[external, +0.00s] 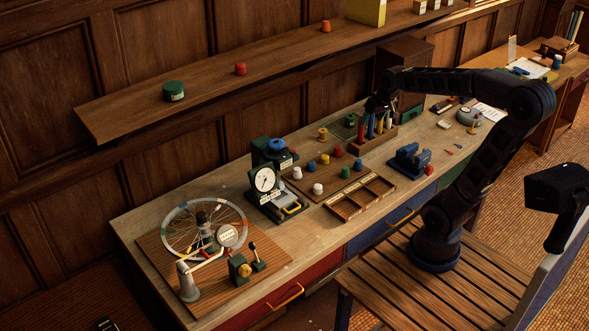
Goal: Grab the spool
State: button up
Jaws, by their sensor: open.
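A small tan spool-like piece (323,134) stands upright on the workbench, behind the board of coloured pegs, and looks like the spool. My gripper (375,106) is at the end of my arm, which reaches over the bench from the right. It points down above the wooden tool holder (376,136), to the right of the spool and apart from it. Its fingers are dark and small here. The gripper is open, and I see nothing held in it.
A board with coloured pegs (337,172) and a divided wooden tray (359,197) lie in front of the spool. A dial device (264,181) stands to its left, a blue vise (409,160) to the right. A shelf (208,82) runs along the wall behind.

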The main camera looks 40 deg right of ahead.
jog(key=w+d+f+m, duration=0.1)
jog(key=w+d+f, duration=0.15)
jog(key=w, duration=0.75)
jog(key=m+h, duration=0.2)
jog(key=m, duration=0.1)
send_near(323, 130)
jog(key=x, duration=0.2)
jog(key=shift+g, duration=0.3)
jog(key=x, duration=1)
jog(key=shift+a, duration=0.1)
jog(key=c, duration=1.2)
jog(key=shift+w+r, duration=0.1)
jog(key=shift+r, duration=0.05)
